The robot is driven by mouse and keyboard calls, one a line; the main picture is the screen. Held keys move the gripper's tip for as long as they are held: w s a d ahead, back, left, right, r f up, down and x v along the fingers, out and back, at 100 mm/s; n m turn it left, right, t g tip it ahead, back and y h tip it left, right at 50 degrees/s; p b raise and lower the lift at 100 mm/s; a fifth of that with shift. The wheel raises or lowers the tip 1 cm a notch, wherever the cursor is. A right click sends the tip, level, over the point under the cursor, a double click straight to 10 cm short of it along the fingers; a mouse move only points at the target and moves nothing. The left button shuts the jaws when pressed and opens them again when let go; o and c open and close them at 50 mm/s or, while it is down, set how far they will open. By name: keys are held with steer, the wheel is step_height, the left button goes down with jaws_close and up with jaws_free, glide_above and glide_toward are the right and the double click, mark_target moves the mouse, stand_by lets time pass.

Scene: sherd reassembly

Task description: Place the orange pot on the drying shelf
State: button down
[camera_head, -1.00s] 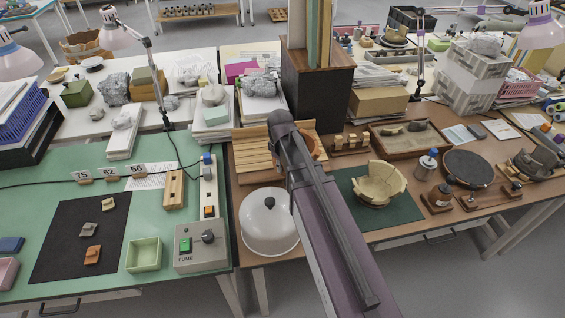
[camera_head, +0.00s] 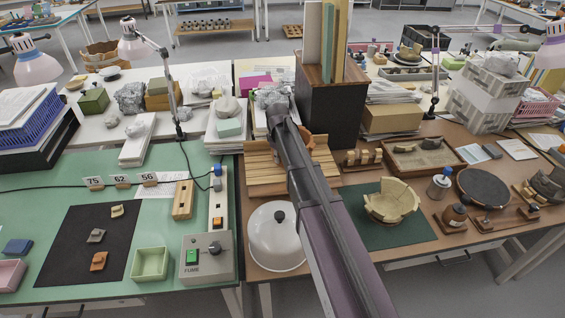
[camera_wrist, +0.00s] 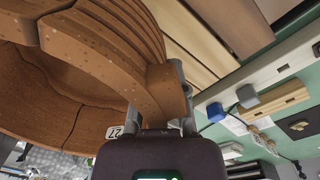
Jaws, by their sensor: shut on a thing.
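My gripper (camera_wrist: 162,98) is shut on the wall of the orange pot (camera_wrist: 85,70) in the wrist view. The pot is brown-orange with dark crack lines, a ribbed outer side and a small tag reading 27. The drying shelf (camera_head: 262,176), a rack of pale wooden slats, stands at the back middle of the benches in the head view. Its slats (camera_wrist: 215,25) also show beyond the pot in the wrist view. In the head view my arm hides the gripper and most of the pot; whether the pot touches the slats cannot be told.
A dark wooden cabinet (camera_head: 332,105) stands right behind the shelf. A white domed lid (camera_head: 275,240) is in front of it. A pale broken bowl (camera_head: 391,203) sits on a green mat to the right. A grey control box (camera_head: 207,258) stands front left.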

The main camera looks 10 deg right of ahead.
steer(key=shift+w, duration=0.15)
steer(key=shift+w+a, duration=0.1)
steer(key=shift+w, duration=0.4)
steer(key=shift+w+f, duration=0.15)
steer(key=shift+f, duration=0.1)
steer(key=shift+f+b, duration=1.55)
steer(key=shift+b, duration=0.3)
steer(key=shift+f, duration=0.1)
steer(key=c, duration=0.7)
jaws_free()
steer(key=shift+o, duration=0.2)
steer(key=shift+r, duration=0.25)
steer(key=r+p, duration=1.1)
steer(key=p, duration=0.1)
steer(key=shift+s+a+r, duration=0.25)
steer(key=shift+s+r, duration=0.05)
steer(key=shift+r, duration=0.1)
